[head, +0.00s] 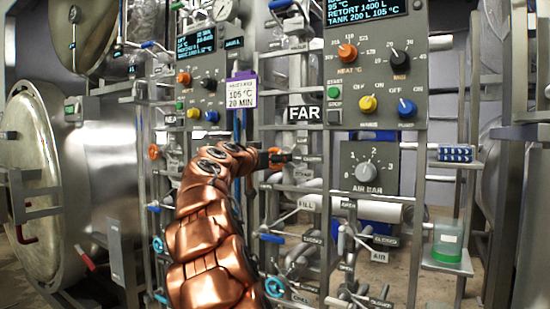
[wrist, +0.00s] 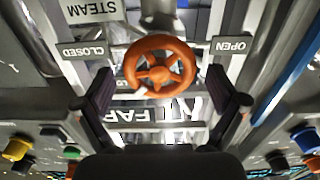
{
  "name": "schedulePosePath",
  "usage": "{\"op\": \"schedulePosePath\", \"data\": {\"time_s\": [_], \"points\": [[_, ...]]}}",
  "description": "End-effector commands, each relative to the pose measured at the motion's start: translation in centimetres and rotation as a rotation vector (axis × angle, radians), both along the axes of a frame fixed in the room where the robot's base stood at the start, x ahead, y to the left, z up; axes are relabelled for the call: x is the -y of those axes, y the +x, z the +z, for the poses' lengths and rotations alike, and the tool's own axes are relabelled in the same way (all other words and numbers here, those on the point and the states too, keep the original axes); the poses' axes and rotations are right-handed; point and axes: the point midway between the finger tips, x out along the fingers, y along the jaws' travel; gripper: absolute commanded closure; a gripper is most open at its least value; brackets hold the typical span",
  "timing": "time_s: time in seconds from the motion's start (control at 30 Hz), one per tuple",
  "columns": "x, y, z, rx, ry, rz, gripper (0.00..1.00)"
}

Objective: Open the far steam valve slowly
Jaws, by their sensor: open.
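The far steam valve is an orange handwheel (wrist: 160,67) with spokes and a small white mark on its rim, at lower left in the wrist view. A STEAM plate (wrist: 93,8), a CLOSED plate (wrist: 84,50) on the left and an OPEN plate (wrist: 232,45) on the right surround it, all upside down. My gripper (wrist: 163,88) is open, its dark fingers on either side of the wheel with a gap to each. In the head view my gripper (head: 281,158) is at the pipe rack below the FAR sign (head: 305,114); my copper arm hides part of the rack.
Control panels (head: 375,65) with knobs and a display hang above right. An AIR BAR dial (head: 369,168) sits right of my gripper. Blue-handled valves (head: 271,238) and pipes crowd below it. A shelf with a green beaker (head: 447,242) stands at right, and a large retort door (head: 30,185) at left.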

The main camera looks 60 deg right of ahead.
Motion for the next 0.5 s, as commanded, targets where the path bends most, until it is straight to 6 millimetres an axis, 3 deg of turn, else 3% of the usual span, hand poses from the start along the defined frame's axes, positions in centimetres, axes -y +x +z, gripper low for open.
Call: {"op": "schedulePosePath", "data": {"time_s": [0.4,0.5], "points": [[1.04,0.02,-0.02,0.001,0.001,0.000,0.05],[1.03,0.01,-0.02,0.001,0.001,0.000,0.13]]}}
